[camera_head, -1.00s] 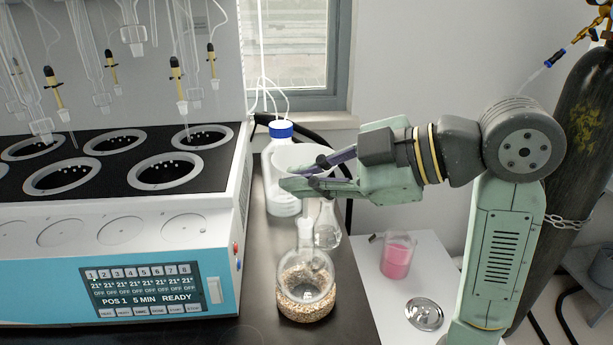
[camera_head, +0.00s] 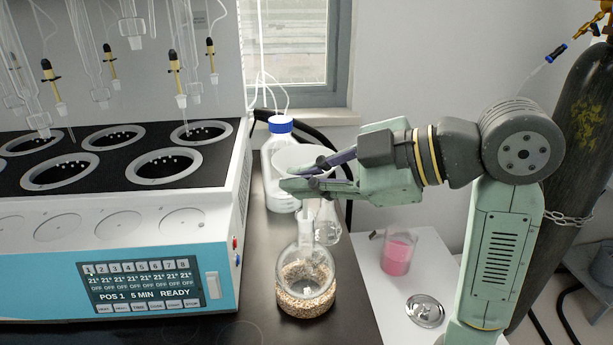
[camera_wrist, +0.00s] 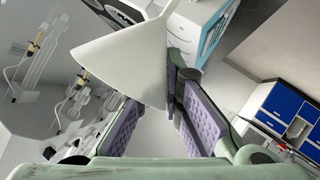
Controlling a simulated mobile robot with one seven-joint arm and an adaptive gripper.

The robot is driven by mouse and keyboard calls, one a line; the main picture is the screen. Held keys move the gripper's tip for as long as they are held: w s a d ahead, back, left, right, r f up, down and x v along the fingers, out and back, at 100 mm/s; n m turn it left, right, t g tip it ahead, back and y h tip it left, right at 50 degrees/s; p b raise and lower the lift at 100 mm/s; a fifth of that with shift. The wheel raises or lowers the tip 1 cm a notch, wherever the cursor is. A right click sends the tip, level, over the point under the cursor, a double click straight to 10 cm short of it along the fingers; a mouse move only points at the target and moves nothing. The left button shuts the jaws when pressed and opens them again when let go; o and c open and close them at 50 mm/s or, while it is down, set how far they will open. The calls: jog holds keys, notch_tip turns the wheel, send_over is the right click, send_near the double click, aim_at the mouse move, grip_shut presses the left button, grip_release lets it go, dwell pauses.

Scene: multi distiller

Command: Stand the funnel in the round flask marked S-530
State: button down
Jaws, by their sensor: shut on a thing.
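A white funnel (camera_head: 296,158) is held by my gripper (camera_head: 318,178), wide mouth up, above a round flask (camera_head: 305,290). My fingers are shut on the funnel's side. In the wrist view the funnel (camera_wrist: 120,65) shows as a large white cone across the purple finger pads (camera_wrist: 178,100). The round flask stands upright on the dark bench and holds tan granules. Its neck is just below my fingers and whitish there. I cannot tell whether the funnel's stem is inside the neck. No marking on the flask is readable.
A blue-capped bottle (camera_head: 280,160) and a clear conical flask (camera_head: 327,222) stand close behind. The multi-position distiller (camera_head: 110,260) fills the left. A beaker of pink liquid (camera_head: 398,252) and a metal dish (camera_head: 425,312) are on the white surface (camera_head: 372,292) at right. The bench is clear in front.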

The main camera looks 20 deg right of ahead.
jog(key=shift+f+b, duration=1.65)
jog(key=shift+f, duration=0.5)
jog(key=c, duration=1.7)
grip_release()
jog(key=shift+o, duration=0.2)
jog(key=v, duration=1.2)
